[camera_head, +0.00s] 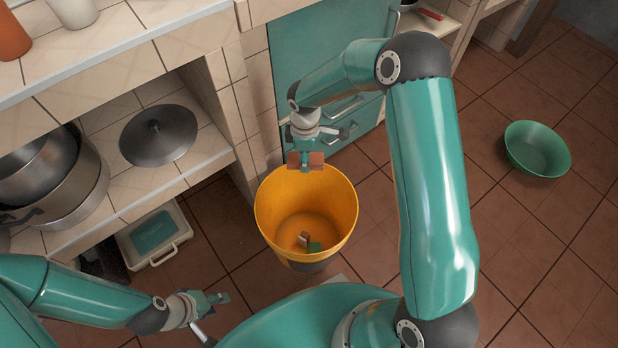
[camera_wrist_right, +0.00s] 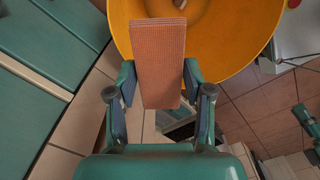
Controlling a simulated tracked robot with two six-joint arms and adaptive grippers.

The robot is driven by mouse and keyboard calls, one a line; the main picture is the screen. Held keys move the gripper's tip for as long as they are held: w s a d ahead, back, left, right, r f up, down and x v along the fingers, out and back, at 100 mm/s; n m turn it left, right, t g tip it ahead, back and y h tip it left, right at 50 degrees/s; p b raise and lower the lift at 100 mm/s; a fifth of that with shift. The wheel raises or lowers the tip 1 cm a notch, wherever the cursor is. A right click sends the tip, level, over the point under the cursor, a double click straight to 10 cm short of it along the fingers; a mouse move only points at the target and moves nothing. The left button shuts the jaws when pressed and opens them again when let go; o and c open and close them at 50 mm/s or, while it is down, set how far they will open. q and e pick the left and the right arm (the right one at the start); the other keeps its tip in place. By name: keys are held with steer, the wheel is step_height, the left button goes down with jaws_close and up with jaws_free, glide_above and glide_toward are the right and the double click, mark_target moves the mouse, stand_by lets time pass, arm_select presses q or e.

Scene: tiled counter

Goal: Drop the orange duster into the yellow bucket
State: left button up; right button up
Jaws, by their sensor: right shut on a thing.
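The orange duster (camera_head: 316,159) is a flat, textured block held in my right gripper (camera_head: 304,165). In the right wrist view the duster (camera_wrist_right: 158,60) stands out between the two fingers of that gripper (camera_wrist_right: 160,85), which is shut on it. The yellow bucket (camera_head: 276,212) stands on the floor, and the duster is at its far rim in the head view. The bucket (camera_wrist_right: 225,50) fills the top of the right wrist view behind the duster. My left gripper (camera_head: 215,317) is open and empty, left of the bucket and nearer to me.
A small green and a brownish item (camera_head: 314,246) lie in the bucket. A tiled counter with shelves (camera_head: 190,165) holds pots and a lid (camera_head: 158,135) at left. A teal cabinet (camera_head: 300,50) stands behind the bucket. A green bowl (camera_head: 537,150) sits on open floor at right.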

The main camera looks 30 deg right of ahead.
arm_select(q)
step_height(320, 180, up, 7)
steer(key=p, duration=0.5)
steer(key=shift+f+b, duration=2.2)
steer(key=shift+f, duration=0.2)
arm_select(e)
steer(key=s+a+f+n, duration=0.1)
steer(key=s+f+n, duration=0.4)
steer(key=f+n, duration=0.7)
steer(key=shift+s+a+f, duration=0.2)
steer(key=shift+f, duration=0.3)
steer(key=o, duration=1)
step_height(320, 180, up, 12)
